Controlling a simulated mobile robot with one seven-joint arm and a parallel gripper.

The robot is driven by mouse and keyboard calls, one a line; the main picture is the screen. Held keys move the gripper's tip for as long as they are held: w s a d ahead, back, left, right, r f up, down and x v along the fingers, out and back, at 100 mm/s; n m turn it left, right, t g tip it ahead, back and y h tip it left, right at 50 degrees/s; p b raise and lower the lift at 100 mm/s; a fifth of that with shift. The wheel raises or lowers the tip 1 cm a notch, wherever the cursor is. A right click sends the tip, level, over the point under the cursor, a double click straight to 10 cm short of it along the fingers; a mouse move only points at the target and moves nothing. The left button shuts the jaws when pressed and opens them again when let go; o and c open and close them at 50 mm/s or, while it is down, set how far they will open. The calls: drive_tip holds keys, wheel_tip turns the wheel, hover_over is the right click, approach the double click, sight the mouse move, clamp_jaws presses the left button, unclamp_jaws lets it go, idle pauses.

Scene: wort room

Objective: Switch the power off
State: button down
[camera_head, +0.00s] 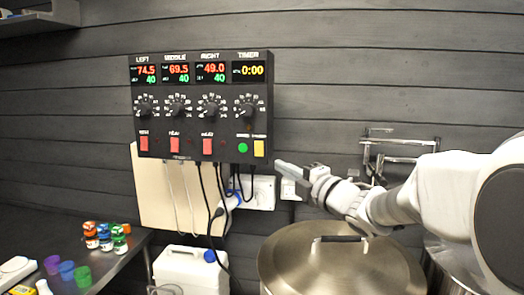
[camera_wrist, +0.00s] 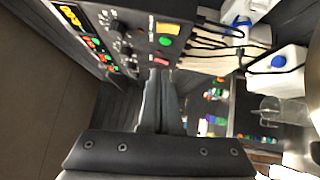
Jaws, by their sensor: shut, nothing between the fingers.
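A black control panel (camera_head: 200,130) hangs on the wall. It has lit displays, dials, red switches (camera_head: 174,146), a green button (camera_head: 243,147) and a yellow button (camera_head: 259,148). White wall sockets (camera_head: 264,193) with plugged-in black leads sit below its right end, and another white wall fitting (camera_head: 289,189) is beside them. My gripper (camera_head: 281,167) is shut and empty just right of and below the panel's lower right corner, near that fitting. In the wrist view the shut fingers (camera_wrist: 160,78) point toward the panel (camera_wrist: 135,32); contact with anything cannot be told.
A large lidded metal pot (camera_head: 340,265) stands below my arm. A white jerrycan (camera_head: 190,270) with a blue cap is left of it. Small coloured bottles (camera_head: 105,236) and cups (camera_head: 67,271) stand on the left table. Black cables hang under the panel. A metal rack (camera_head: 400,140) is on the wall.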

drive_tip(key=shift+w, duration=0.15)
drive_tip(key=p, duration=0.4)
approach(259, 154)
drive_tip(key=w+a+r, duration=0.3)
drive_tip(key=a, duration=0.2)
drive_tip(key=shift+w+d+r, duration=0.15)
drive_tip(key=shift+w+d, duration=0.05)
drive_tip(key=shift+w, duration=0.6)
drive_tip(key=shift+w, duration=0.1)
